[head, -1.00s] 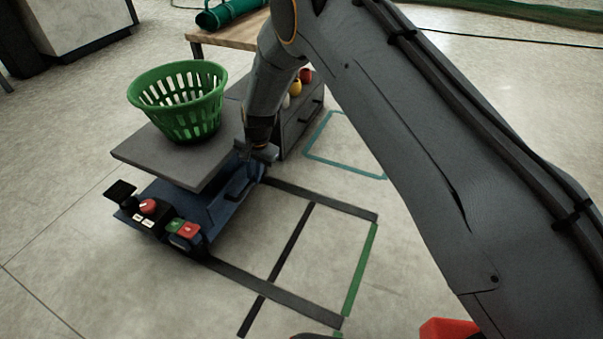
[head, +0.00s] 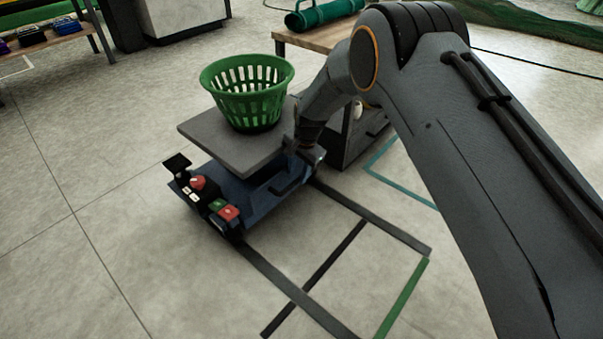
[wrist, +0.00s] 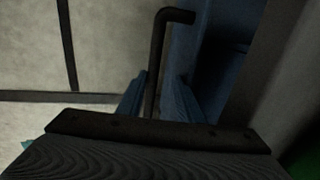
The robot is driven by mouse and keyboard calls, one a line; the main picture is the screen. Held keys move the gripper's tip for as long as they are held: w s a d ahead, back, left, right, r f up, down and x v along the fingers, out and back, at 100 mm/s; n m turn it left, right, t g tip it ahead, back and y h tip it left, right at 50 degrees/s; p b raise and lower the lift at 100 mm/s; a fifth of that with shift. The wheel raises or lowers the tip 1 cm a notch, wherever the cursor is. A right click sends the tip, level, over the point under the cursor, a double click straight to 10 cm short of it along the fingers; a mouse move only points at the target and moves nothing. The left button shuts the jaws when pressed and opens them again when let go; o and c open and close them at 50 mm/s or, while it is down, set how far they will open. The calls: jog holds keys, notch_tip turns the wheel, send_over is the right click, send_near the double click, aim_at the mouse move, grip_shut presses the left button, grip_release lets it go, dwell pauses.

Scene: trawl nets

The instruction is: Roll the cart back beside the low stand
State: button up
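The cart is low and blue with a grey top deck (head: 215,135) and a small control panel with red and green buttons (head: 212,198) at its near left corner. My gripper (head: 308,158) is at the cart's right side, below the deck. In the wrist view a dark bent handle bar (wrist: 156,60) runs between my two bluish fingers (wrist: 160,98). The bar is close to the left finger, and a gap shows on the right, so the gripper looks open around it. The low stand, a grey drawer unit (head: 350,148), is behind the gripper, partly hidden by my arm.
A green basket (head: 247,92) stands on the deck. Dark floor strips (head: 375,220), a green strip (head: 402,300) and teal tape (head: 400,190) mark the floor at right. A wooden table (head: 318,38) stands behind. The floor at left is clear.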

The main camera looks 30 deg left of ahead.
jog(key=shift+w+d, duration=0.3)
jog(key=shift+d, duration=0.1)
jog(key=shift+r, duration=0.25)
notch_tip(320, 180, up, 7)
jog(key=d+p, duration=0.1)
jog(key=p, duration=0.2)
jog(key=shift+s, duration=0.25)
